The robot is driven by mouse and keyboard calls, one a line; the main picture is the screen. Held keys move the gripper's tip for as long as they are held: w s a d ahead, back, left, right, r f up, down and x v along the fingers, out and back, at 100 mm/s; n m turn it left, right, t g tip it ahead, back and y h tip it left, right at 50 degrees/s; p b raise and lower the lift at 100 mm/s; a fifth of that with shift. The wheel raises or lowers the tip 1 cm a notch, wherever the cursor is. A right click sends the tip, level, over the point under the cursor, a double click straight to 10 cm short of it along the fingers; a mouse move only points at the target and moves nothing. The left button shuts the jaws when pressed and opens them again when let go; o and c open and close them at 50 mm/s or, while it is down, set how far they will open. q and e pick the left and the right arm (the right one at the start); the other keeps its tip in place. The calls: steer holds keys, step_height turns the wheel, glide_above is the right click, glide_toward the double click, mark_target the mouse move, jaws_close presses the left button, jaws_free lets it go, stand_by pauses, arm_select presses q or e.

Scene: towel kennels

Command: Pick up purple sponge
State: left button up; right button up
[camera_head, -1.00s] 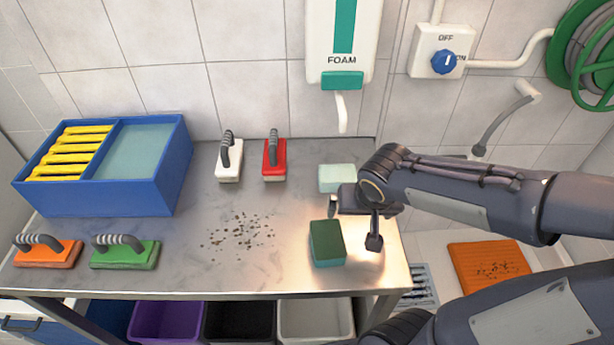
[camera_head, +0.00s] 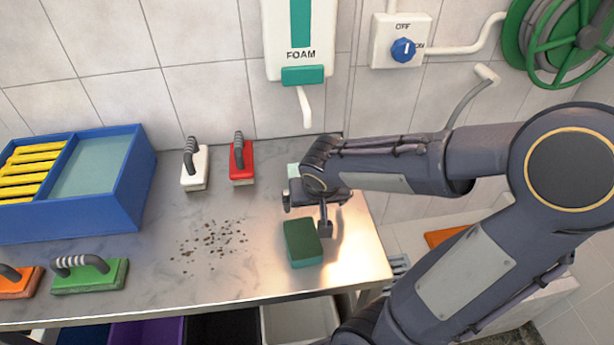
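I see no purple sponge in view. A sponge with a dark green top and teal sides (camera_head: 303,243) lies on the right part of the steel table (camera_head: 240,285). A pale green block (camera_head: 293,170) lies behind it, mostly hidden by my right gripper. My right gripper (camera_head: 306,214) is just behind the dark green sponge, with its two fingers apart and nothing visible between them. My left gripper is not in view.
A blue bin (camera_head: 125,185) with yellow items stands at the left. White (camera_head: 195,170), red (camera_head: 242,162), green (camera_head: 90,277) and orange (camera_head: 18,283) handled brushes lie on the table. Dirt specks (camera_head: 213,243) lie mid-table. A purple bin (camera_head: 147,332) stands underneath.

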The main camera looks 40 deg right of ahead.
mark_target(292, 169)
steer(key=w+d, duration=0.1)
steer(key=w+d+p, duration=0.1)
steer(key=w, duration=0.3)
steer(key=shift+d, duration=0.4)
steer(key=w, duration=0.1)
steer(key=w+d+p, duration=0.1)
steer(key=w, duration=0.1)
steer(key=w+d+p, duration=0.1)
steer(key=shift+w+d+f, duration=0.2)
steer(key=shift+d+f, duration=0.05)
steer(key=shift+f, duration=0.35)
steer(key=c, duration=0.9)
steer(key=shift+o, duration=0.2)
steer(key=shift+r, duration=0.25)
